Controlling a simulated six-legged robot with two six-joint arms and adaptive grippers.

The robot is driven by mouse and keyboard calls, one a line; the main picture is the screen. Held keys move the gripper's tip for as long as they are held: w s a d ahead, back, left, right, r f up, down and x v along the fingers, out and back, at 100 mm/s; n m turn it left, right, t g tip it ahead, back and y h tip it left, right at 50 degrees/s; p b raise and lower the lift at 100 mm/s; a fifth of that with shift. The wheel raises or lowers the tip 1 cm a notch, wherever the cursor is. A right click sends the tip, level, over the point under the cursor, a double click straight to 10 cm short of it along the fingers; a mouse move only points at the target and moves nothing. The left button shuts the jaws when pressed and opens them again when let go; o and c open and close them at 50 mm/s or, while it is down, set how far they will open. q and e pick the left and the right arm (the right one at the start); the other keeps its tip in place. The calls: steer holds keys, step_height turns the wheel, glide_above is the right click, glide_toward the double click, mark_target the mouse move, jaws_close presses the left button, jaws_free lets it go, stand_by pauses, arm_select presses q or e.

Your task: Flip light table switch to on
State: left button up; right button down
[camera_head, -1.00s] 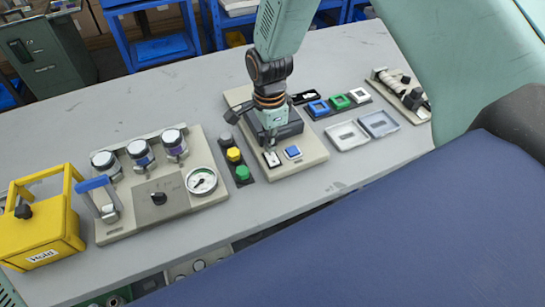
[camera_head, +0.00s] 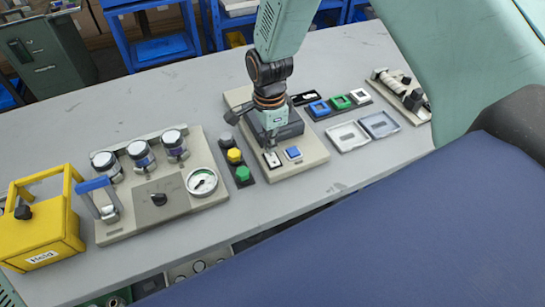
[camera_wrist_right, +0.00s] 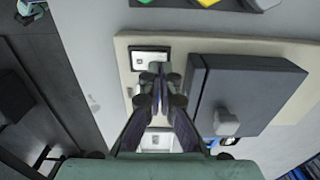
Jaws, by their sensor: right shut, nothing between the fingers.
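The light table switch (camera_head: 271,160) is a small white switch in a dark frame, on the front edge of a beige unit (camera_head: 300,168). It also shows in the wrist view (camera_wrist_right: 150,52), just past my fingertips. My right gripper (camera_head: 269,148) points down at it with its fingers shut and empty. In the wrist view the shut fingertips (camera_wrist_right: 160,72) overlap the near edge of the switch; I cannot tell whether they touch it. The fingers hide part of the unit there. I cannot tell which way the switch is tipped. My left gripper is not in view.
Yellow (camera_head: 234,155) and green (camera_head: 242,173) buttons are to the left. A gauge panel (camera_head: 165,212) stands farther left. Shallow trays (camera_head: 379,124) lie right.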

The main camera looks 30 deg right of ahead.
steer(key=shift+s+f, duration=0.1)
steer(key=shift+f+b, duration=0.55)
steer(key=shift+f, duration=0.35)
stand_by(0.8)
steer(key=shift+r, duration=0.1)
step_height(320, 180, up, 7)
steer(key=p, duration=0.7)
stand_by(0.5)
